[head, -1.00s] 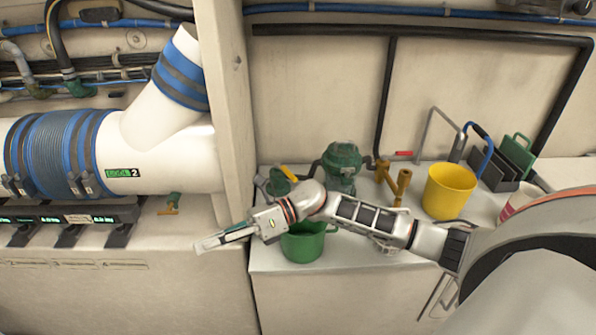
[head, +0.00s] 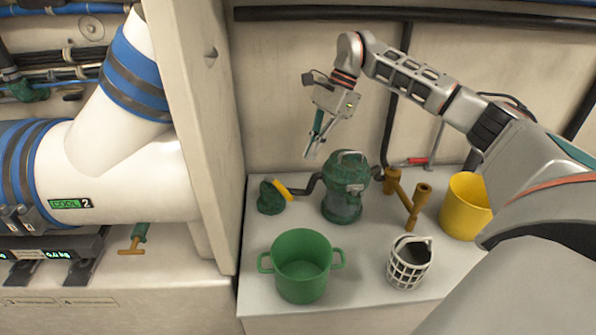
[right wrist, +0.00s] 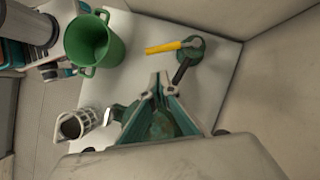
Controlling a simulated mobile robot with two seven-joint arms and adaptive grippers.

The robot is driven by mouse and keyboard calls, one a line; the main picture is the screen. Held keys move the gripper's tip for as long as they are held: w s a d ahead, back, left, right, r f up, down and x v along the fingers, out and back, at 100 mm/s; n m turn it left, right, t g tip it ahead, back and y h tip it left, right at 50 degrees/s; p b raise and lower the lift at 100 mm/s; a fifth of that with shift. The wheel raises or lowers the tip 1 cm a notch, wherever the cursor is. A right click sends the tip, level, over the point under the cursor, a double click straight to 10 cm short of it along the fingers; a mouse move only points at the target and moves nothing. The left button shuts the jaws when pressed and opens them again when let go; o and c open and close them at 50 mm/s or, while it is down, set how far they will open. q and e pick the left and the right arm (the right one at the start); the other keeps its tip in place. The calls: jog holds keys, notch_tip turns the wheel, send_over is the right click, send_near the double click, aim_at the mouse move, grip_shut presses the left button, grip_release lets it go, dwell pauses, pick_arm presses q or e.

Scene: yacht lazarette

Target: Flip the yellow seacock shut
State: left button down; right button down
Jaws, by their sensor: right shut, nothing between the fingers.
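The seacock is a small dark green fitting (head: 270,198) with a yellow lever (head: 297,190), at the back left of the white counter. The lever slants down to the right, from the fitting's top toward the strainer. In the right wrist view the yellow lever (right wrist: 164,47) sticks out to the left of the green fitting (right wrist: 193,50). My right gripper (head: 310,153) is shut and empty. It is in the air above the counter, pointing down, apart from the lever. It also shows in the right wrist view (right wrist: 160,82). My left gripper is not in view.
A green strainer (head: 345,198) stands right of the seacock, joined by a dark pipe. Brass pipework (head: 406,200), a yellow bucket (head: 467,208), a white basket (head: 409,264) and a green pot (head: 302,267) share the counter. A tall panel (head: 205,120) borders it on the left.

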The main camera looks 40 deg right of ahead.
aim_at(279, 189)
jog(key=b+x, duration=0.1)
jog(key=x, duration=0.9)
jog(key=shift+a, duration=0.15)
jog(key=shift+a+r, duration=0.1)
jog(key=shift+r, duration=0.05)
